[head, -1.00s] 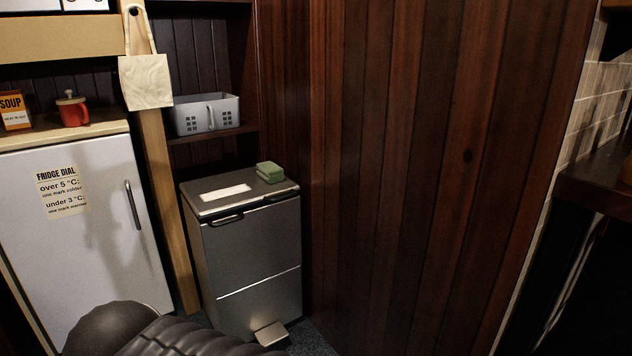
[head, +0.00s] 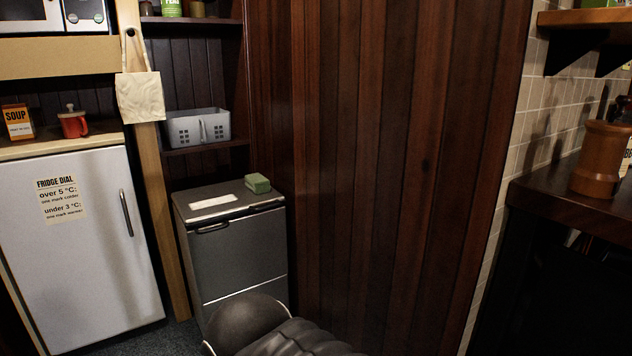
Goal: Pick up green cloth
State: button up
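The green cloth (head: 257,183) is a small folded block. It lies on the lid of a grey metal pedal bin (head: 236,243), near the lid's back right corner and close to the wood-paneled wall. My gripper is not in view.
A white fridge (head: 90,265) stands left of the bin, with a wooden post (head: 160,200) between them. A grey basket (head: 197,128) sits on a shelf above the bin. A dark counter (head: 575,192) with a brown pot (head: 600,158) is at right. A cloth bag (head: 141,97) hangs on the post.

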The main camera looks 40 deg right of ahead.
aim_at(258, 184)
jog(key=z, duration=0.7)
jog(key=i, duration=1.65)
